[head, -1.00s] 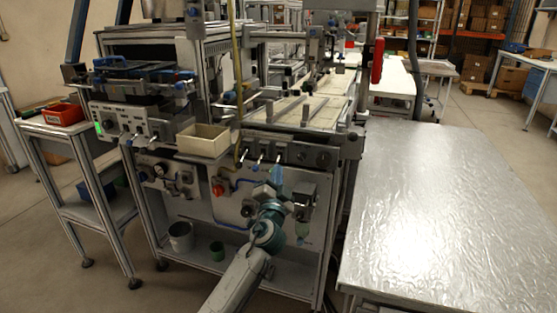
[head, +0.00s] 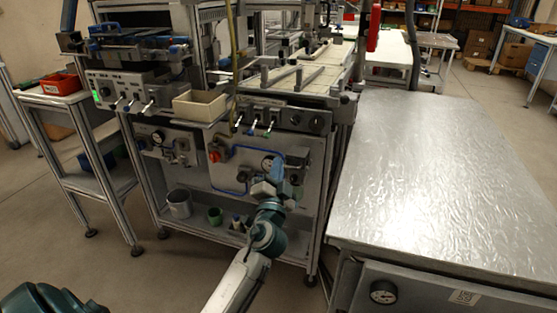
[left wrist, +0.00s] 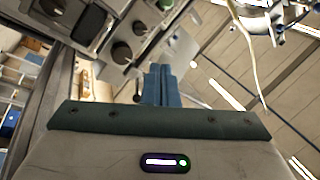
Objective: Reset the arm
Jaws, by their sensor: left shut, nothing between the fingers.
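My left gripper (head: 276,168) is in front of the lower panel of the machine in the head view, below the row of small levers. Its blue fingers are together with nothing between them. They also show side by side in the left wrist view (left wrist: 161,85), pointing away from the wrist. Whether the fingertips touch the panel cannot be told. My right gripper is not in view.
The machine (head: 215,150) carries a beige bin (head: 200,105), levers and a red knob. A bucket (head: 179,203) and a green cup (head: 215,216) stand on its lower shelf. A bare metal-topped table (head: 440,190) is at right. A side stand holds a red bin (head: 60,84).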

